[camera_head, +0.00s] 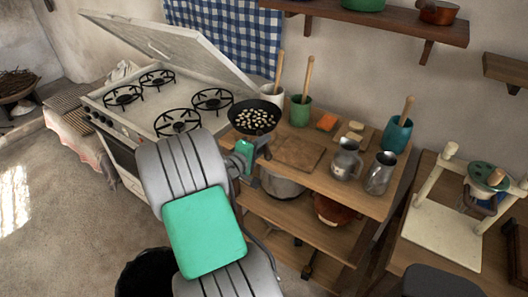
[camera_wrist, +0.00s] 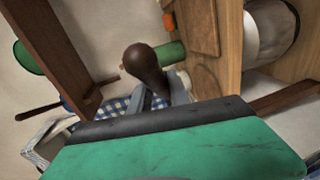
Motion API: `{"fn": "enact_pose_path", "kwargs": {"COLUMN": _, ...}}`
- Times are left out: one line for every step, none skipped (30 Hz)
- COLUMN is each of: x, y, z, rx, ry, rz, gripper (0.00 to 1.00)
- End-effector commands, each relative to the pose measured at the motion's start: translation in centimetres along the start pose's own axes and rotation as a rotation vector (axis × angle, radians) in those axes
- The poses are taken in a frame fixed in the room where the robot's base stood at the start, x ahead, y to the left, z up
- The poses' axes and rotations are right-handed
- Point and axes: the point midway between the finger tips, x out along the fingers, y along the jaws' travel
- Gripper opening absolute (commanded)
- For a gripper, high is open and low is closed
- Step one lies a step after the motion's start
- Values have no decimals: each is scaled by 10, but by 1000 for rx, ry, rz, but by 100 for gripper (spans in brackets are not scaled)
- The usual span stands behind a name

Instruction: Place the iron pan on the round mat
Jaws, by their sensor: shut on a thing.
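The iron pan (camera_head: 254,117) is black and round and holds many small pale pieces. It is roughly level at the left end of the wooden counter, close to the stove; I cannot tell whether it touches the counter. My gripper (camera_head: 247,150) is at the pan's near side, shut on its handle. In the wrist view, the handle's brown rounded end (camera_wrist: 146,62) sticks up at the jaws, and the pan's bowl is hidden. I cannot clearly make out a round mat. A flat brown, squarish board (camera_head: 298,153) lies on the counter, right of the pan.
The stove (camera_head: 165,105) with a raised lid stands left. A white cup (camera_head: 271,96), a green cup (camera_head: 300,111), a teal pot (camera_head: 397,135), a metal jug (camera_head: 346,162) and a metal pitcher (camera_head: 381,174) stand on the counter (camera_head: 352,196). A shelf (camera_head: 385,24) hangs above.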

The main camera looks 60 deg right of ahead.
Motion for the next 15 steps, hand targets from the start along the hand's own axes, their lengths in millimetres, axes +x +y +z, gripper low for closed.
{"fn": "enact_pose_path", "kwargs": {"x": 10, "y": -10, "z": -3, "rx": -3, "ry": -2, "rz": 1, "gripper": 0}}
{"fn": "enact_pose_path", "kwargs": {"x": 16, "y": -16, "z": -4, "rx": -3, "ry": -2, "rz": 1, "gripper": 0}}
{"fn": "enact_pose_path", "kwargs": {"x": 23, "y": -22, "z": -7, "rx": -2, "ry": -2, "rz": 1, "gripper": 0}}
{"fn": "enact_pose_path", "kwargs": {"x": 27, "y": -26, "z": -9, "rx": -2, "ry": 0, "rz": 1, "gripper": 0}}
{"fn": "enact_pose_path", "kwargs": {"x": 31, "y": -30, "z": -11, "rx": -1, "ry": 0, "rz": 2, "gripper": 0}}
{"fn": "enact_pose_path", "kwargs": {"x": 36, "y": -34, "z": -13, "rx": 0, "ry": 0, "rz": 3, "gripper": 0}}
{"fn": "enact_pose_path", "kwargs": {"x": 39, "y": -36, "z": -14, "rx": 0, "ry": 0, "rz": 3, "gripper": 0}}
{"fn": "enact_pose_path", "kwargs": {"x": 41, "y": -38, "z": -14, "rx": 1, "ry": 1, "rz": 4, "gripper": 0}}
{"fn": "enact_pose_path", "kwargs": {"x": 43, "y": -40, "z": -15, "rx": 0, "ry": 1, "rz": 3, "gripper": 0}}
{"fn": "enact_pose_path", "kwargs": {"x": 46, "y": -42, "z": -16, "rx": 1, "ry": 1, "rz": 4, "gripper": 0}}
{"fn": "enact_pose_path", "kwargs": {"x": 48, "y": -45, "z": -17, "rx": 1, "ry": 1, "rz": 4, "gripper": 0}}
{"fn": "enact_pose_path", "kwargs": {"x": 51, "y": -51, "z": -18, "rx": -2, "ry": 2, "rz": 3, "gripper": 0}}
{"fn": "enact_pose_path", "kwargs": {"x": 51, "y": -56, "z": -17, "rx": -2, "ry": 2, "rz": 1, "gripper": 0}}
{"fn": "enact_pose_path", "kwargs": {"x": 52, "y": -61, "z": -17, "rx": -3, "ry": 2, "rz": 1, "gripper": 0}}
{"fn": "enact_pose_path", "kwargs": {"x": 53, "y": -67, "z": -16, "rx": -3, "ry": 2, "rz": 0, "gripper": 0}}
